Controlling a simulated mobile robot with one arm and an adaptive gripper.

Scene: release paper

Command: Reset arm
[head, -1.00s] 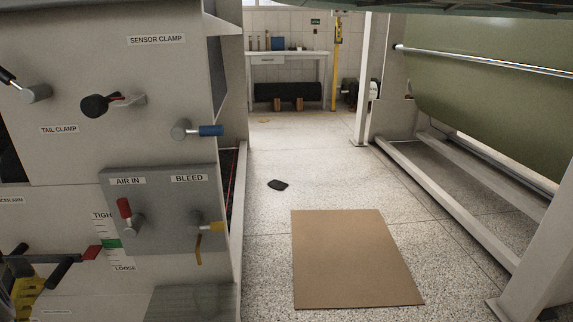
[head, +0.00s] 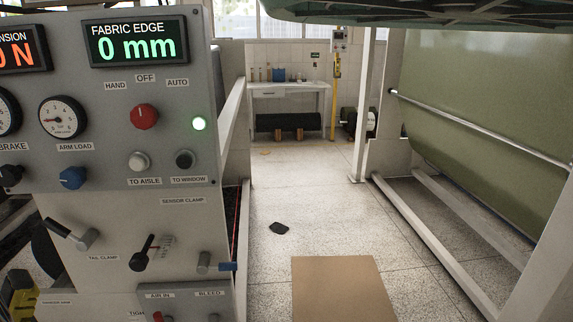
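My gripper and arm are not in view. The grey control panel (head: 110,196) stands at the left in the head view. Its fabric edge display (head: 138,43) reads 0 mm in green. The air in and bleed plate (head: 183,300) is cut off by the bottom edge.
A brown flat sheet (head: 342,290) lies on the speckled floor, with a small black object (head: 279,228) beyond it. A large green roll (head: 480,90) on a white frame (head: 430,240) stands right. A bench (head: 290,92) is at the back. The aisle between is mostly clear.

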